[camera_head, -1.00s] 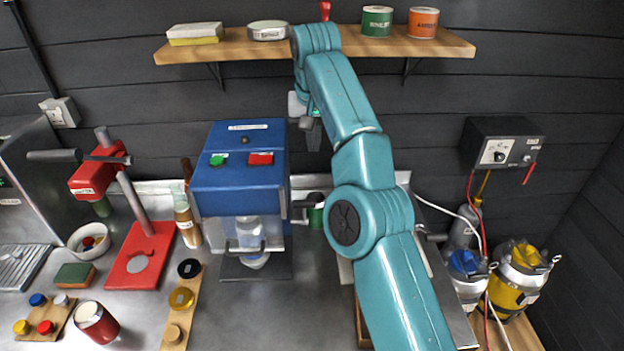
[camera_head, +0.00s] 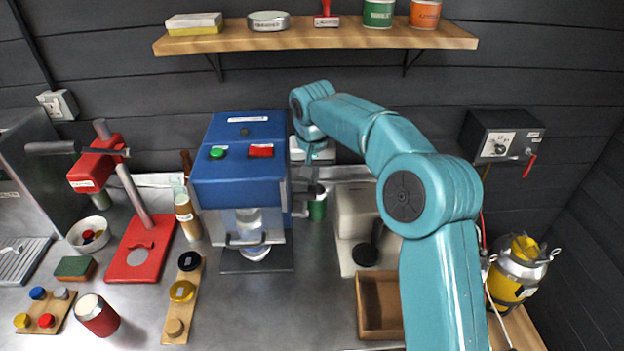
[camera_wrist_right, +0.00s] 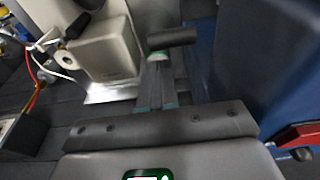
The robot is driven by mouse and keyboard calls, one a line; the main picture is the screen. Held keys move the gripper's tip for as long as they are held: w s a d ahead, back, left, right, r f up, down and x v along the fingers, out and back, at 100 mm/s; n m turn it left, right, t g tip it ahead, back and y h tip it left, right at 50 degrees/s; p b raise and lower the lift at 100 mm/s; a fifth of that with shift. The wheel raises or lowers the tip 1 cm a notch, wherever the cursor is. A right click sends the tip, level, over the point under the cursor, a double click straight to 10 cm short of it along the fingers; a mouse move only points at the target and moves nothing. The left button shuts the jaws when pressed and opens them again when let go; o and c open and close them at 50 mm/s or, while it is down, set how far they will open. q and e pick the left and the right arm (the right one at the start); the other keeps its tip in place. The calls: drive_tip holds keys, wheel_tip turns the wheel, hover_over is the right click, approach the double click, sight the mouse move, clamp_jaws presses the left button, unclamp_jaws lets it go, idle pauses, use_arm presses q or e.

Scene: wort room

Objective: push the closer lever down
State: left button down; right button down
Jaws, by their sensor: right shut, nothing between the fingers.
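The blue machine (camera_head: 240,165) stands on the metal counter, with a green and a red button on its front. A lever with a dark grip (camera_head: 308,188) sticks out at its right side; the grip also shows as a dark cylinder in the right wrist view (camera_wrist_right: 172,38). My right gripper (camera_head: 310,178) points down beside the machine's right side, close to the lever grip. Its fingers are shut and empty in the right wrist view (camera_wrist_right: 156,85). I cannot tell whether they touch the grip. My left gripper is not in view.
A green can (camera_head: 318,208) stands just right of the lever. A cream-coloured appliance (camera_head: 350,215) and an open wooden box (camera_head: 361,310) are further right. The red lever stand (camera_head: 138,255) is at the left. A wooden shelf (camera_head: 330,38) runs above.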

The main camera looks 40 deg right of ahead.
drive_tip(key=shift+s+a+f, duration=0.2)
drive_tip(key=shift+a+f, duration=0.3)
drive_tip(key=shift+s+d, duration=0.1)
drive_tip(key=shift+d, duration=0.15)
drive_tip(key=shift+a, duration=0.15)
